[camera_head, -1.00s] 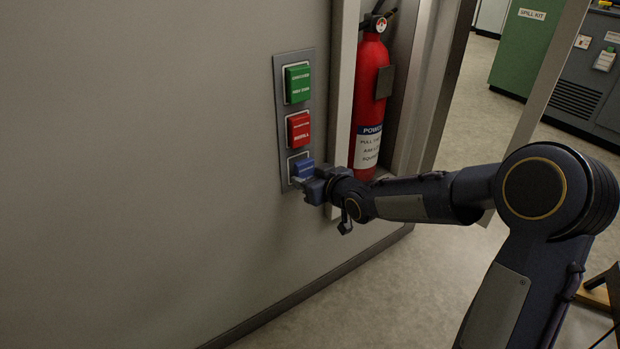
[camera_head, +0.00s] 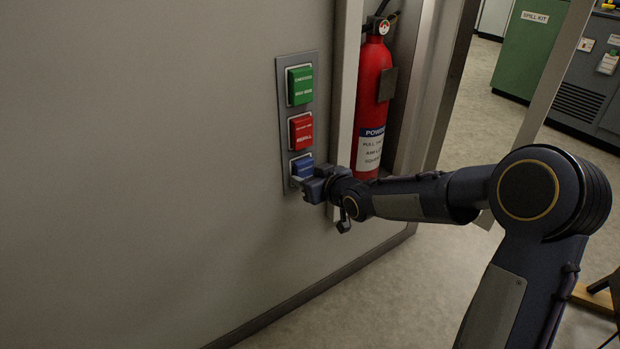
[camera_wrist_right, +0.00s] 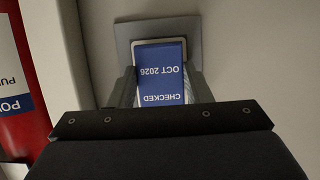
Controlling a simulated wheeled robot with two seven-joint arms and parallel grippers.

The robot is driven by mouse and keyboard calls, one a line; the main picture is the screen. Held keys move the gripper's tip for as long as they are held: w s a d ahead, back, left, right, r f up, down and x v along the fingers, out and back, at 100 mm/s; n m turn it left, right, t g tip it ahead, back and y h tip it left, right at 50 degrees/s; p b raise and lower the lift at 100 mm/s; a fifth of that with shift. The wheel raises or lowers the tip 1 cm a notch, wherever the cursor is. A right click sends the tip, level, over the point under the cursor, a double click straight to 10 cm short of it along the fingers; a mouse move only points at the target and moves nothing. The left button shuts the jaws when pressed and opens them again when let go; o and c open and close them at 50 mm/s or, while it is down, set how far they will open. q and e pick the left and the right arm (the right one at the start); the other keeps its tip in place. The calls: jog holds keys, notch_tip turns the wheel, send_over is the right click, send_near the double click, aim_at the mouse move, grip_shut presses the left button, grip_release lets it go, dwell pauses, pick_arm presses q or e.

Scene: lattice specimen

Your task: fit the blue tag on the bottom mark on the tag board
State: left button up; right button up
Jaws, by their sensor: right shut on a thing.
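The tag board (camera_head: 283,111) is a grey upright plate on the wall. It bears a green tag (camera_head: 300,86) at the top and a red tag (camera_head: 301,130) in the middle. The blue tag (camera_head: 302,168) is at the bottom mark, partly hidden by my right gripper (camera_head: 306,182). In the right wrist view the blue tag (camera_wrist_right: 161,75) reads "CHECKED OCT 2026" upside down, between the two fingers of my gripper (camera_wrist_right: 160,92). A pale border shows around its far edge. I cannot tell whether it touches the board. My left gripper is not in view.
A red fire extinguisher (camera_head: 371,95) stands in a recess right of the board, close to my right wrist. A pale frame post (camera_head: 347,80) lies between them. The wall left of the board is clear.

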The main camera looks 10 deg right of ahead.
jog(key=shift+w, duration=0.2)
dwell(0.6)
jog(key=o, duration=1.5)
jog(key=shift+p+v, duration=0.45)
jog(key=shift+v, duration=2)
jog(key=p+v, duration=0.3)
jog(key=v, duration=0.5)
